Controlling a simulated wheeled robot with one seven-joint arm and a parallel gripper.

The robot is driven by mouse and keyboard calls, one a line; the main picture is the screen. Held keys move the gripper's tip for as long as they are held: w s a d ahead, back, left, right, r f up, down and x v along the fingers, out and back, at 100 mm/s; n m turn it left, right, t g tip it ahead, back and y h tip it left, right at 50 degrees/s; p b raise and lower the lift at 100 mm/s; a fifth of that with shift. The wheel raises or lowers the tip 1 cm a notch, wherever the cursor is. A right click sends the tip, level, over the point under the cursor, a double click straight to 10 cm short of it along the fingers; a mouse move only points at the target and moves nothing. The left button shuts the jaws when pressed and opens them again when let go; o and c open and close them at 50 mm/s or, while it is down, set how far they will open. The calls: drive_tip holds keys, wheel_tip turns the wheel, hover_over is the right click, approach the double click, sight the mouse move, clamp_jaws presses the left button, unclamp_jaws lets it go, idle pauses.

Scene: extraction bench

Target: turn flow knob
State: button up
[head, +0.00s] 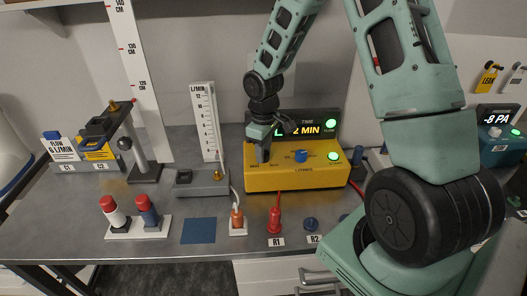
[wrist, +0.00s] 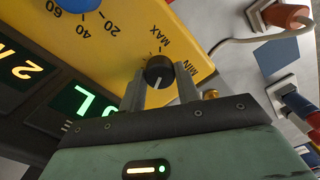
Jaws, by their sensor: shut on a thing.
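The flow knob (wrist: 158,71) is a small black dial with a white pointer line, on the yellow unit's panel beside a MAX mark. In the wrist view the pointer runs down towards my gripper's body. My gripper (wrist: 161,80) has one finger on each side of the knob and is shut on it. In the head view my gripper (head: 263,153) reaches down to the left part of the yellow unit (head: 296,180) and hides the knob. A card reading FLOW 6 L/MIN (head: 62,147) stands at the far left.
A blue knob (head: 301,156) and lit green button (head: 333,156) sit right of my gripper. A flowmeter (head: 204,120) with a brass knob (head: 217,175) stands close on the left. Bottles (head: 148,212) and a red R1 item (head: 275,220) stand in front.

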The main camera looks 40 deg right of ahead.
drive_tip(key=shift+m, duration=0.8)
drive_tip(key=o, duration=1)
wheel_tip(320, 180, up, 18)
drive_tip(key=shift+f+b, duration=0.25)
drive_tip(key=shift+b, duration=0.9)
